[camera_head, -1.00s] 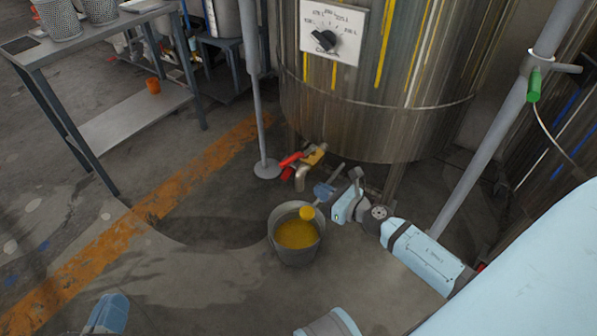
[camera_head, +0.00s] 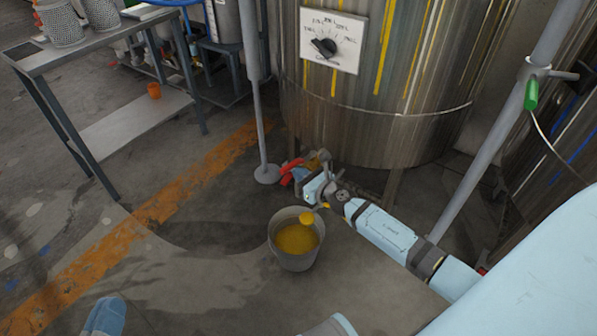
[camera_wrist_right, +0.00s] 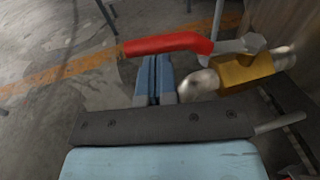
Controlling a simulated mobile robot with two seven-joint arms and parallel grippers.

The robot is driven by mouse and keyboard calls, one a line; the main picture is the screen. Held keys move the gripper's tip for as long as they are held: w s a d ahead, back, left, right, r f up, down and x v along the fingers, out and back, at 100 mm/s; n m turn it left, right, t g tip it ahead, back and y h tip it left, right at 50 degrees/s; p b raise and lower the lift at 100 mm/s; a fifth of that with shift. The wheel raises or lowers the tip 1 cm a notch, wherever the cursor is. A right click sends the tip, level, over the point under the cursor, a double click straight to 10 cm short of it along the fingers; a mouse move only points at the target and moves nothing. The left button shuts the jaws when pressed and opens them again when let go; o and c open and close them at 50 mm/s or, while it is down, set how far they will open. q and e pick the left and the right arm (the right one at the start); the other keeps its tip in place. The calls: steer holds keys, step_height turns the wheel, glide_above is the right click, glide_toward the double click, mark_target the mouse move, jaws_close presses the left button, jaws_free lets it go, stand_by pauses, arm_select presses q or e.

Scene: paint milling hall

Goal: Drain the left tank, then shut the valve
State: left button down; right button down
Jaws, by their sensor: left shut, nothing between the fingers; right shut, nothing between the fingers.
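The steel tank (camera_head: 400,120) has a dial plate (camera_head: 347,52) on its front. At its foot is a brass valve (camera_head: 318,158) with a red lever handle (camera_head: 289,166). The handle and brass valve body (camera_wrist_right: 245,70) also show in the right wrist view. My right gripper (camera_head: 299,174) is shut and empty. In the wrist view its blue fingertips (camera_wrist_right: 155,60) are right by the red handle (camera_wrist_right: 165,43); I cannot tell whether they touch. A grey bucket (camera_head: 294,263) holds yellow liquid (camera_head: 296,239) below. A yellow round patch shows at its far rim. My left gripper (camera_head: 105,313) is shut at the lower left.
A grey metal table (camera_head: 85,45) with perforated containers stands at the upper left, with an orange cup (camera_head: 154,91) on its lower shelf. A grey post (camera_head: 259,110) on a round foot stands left of the valve. Another slanted post (camera_head: 490,150) rises at the right. The left floor is open.

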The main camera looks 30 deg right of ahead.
arm_select(q)
steer(key=shift+r, duration=0.15)
arm_select(e)
steer(key=shift+w+a, duration=0.1)
steer(key=shift+w, duration=0.2)
arm_select(q)
steer(key=shift+r, duration=0.15)
arm_select(e)
steer(key=shift+r, duration=0.1)
